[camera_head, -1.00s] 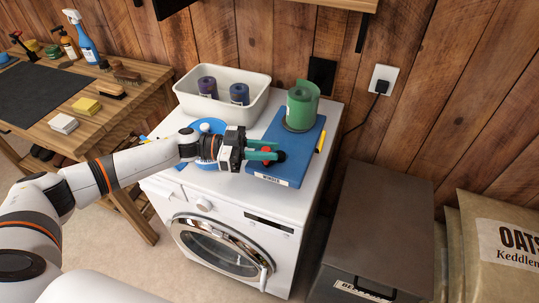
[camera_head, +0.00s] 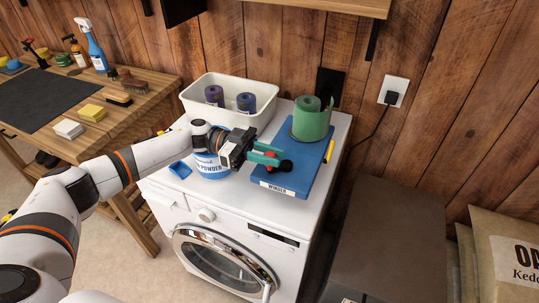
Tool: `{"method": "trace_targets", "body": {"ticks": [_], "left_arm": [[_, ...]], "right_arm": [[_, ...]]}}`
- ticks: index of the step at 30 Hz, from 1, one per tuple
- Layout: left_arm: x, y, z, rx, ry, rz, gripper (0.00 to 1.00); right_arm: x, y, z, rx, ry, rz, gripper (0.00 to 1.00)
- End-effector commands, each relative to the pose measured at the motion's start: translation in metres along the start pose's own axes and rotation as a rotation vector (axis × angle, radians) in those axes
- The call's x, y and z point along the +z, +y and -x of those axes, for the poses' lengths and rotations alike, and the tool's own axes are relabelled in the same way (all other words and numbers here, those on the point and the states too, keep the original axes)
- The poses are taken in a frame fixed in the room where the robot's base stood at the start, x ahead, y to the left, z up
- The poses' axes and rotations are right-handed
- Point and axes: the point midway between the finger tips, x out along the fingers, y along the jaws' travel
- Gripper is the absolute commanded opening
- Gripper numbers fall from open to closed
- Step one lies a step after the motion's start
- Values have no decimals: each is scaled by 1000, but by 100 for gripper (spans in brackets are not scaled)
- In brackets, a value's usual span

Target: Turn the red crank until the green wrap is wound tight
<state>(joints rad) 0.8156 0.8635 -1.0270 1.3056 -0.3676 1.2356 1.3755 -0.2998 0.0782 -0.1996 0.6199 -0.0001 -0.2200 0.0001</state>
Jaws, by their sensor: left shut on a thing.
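The green wrap (camera_head: 311,124) stands as a roll at the back of the blue winder board (camera_head: 307,171), with a loose-looking flap at its upper right. The red crank (camera_head: 269,163) is at the board's front left, mostly hidden by my left gripper, with a dark knob (camera_head: 286,166) showing beside the fingertips. My left gripper (camera_head: 268,155) comes in from the left with its green fingers at the crank. It is shut on the crank, though the exact contact is partly hidden. My right gripper is not in view.
The board lies on a white washing machine (camera_head: 222,215). A white bin (camera_head: 262,110) with two dark rolls stands behind, and a blue powder tub (camera_head: 211,168) is beside my gripper. A yellow object (camera_head: 329,151) lies at the board's right edge. A grey chest (camera_head: 388,245) stands right.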

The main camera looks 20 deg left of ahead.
Motion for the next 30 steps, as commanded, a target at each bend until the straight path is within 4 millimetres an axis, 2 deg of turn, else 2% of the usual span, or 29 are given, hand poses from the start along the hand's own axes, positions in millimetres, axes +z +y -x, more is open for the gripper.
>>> {"method": "trace_targets", "body": {"ticks": [1, 5, 13, 16, 20, 30], "left_arm": [[0, 0, 0, 0, -2, 0, 24], [0, 0, 0, 0, -2, 0, 44], [0, 0, 0, 1, -1, 0, 44], [-2, 0, 7, 3, 0, 0, 44], [-3, 1, 28, 5, 1, -1, 44], [-3, 1, 97, 4, 0, -1, 44]], "right_arm": [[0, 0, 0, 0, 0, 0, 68], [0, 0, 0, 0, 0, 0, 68], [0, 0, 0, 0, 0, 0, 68], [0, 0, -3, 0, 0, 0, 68], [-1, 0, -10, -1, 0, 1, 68], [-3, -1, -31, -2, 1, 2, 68]]}}
